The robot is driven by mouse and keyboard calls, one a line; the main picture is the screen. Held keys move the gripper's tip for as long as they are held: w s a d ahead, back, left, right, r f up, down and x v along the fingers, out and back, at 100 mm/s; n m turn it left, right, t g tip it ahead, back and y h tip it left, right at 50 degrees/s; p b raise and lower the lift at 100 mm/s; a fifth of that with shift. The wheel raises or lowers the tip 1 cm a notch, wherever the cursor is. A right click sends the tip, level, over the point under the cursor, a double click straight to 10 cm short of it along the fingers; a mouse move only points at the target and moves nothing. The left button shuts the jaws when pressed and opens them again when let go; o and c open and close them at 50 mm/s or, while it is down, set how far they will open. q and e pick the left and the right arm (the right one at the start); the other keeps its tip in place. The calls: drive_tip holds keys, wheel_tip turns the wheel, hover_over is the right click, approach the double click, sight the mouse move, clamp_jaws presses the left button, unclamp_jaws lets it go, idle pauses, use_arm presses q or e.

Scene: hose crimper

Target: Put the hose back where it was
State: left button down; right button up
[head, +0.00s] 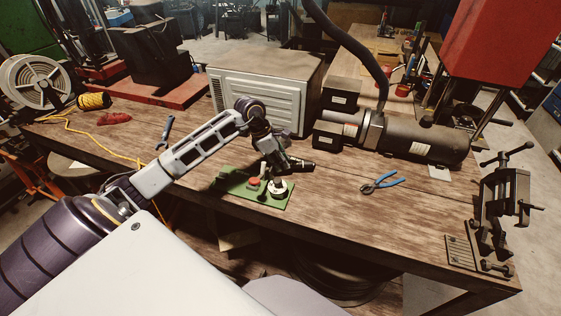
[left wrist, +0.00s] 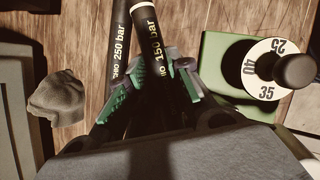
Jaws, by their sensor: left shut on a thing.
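My left gripper (head: 279,163) is over the middle of the workbench, beside a green base. In the head view a short dark hose end (head: 302,165) sticks out to the right of the gripper. The green base (head: 270,200) carries a white numbered dial (head: 278,190) and a red part (head: 253,182). My right gripper is not in view.
A black crimper-like cylinder machine (head: 425,137) and a pale ribbed box (head: 258,98) stand behind. Blue-handled pliers (head: 383,183) lie to the right, a dark vise (head: 500,205) at the right corner. A grey lump (left wrist: 57,98) is left of the hoses.

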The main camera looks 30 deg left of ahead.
use_arm(q)
drive_tip(key=shift+f+b, duration=0.3)
drive_tip(key=shift+f, duration=0.05)
drive_tip(key=c, duration=1.6)
unclamp_jaws()
drive_tip(key=shift+o, duration=0.2)
drive_tip(key=shift+r, duration=0.15)
drive_tip(key=shift+r+p, duration=0.1)
drive_tip(key=shift+p, duration=0.2)
drive_tip(key=shift+r+p, duration=0.25)
drive_tip(key=shift+p, duration=0.05)
drive_tip(key=shift+s+a+r, duration=0.1)
drive_tip(key=shift+a+r, duration=0.05)
drive_tip(key=shift+r, duration=0.2)
drive_tip(key=b+v, duration=0.2)
drive_tip(key=v, duration=0.9)
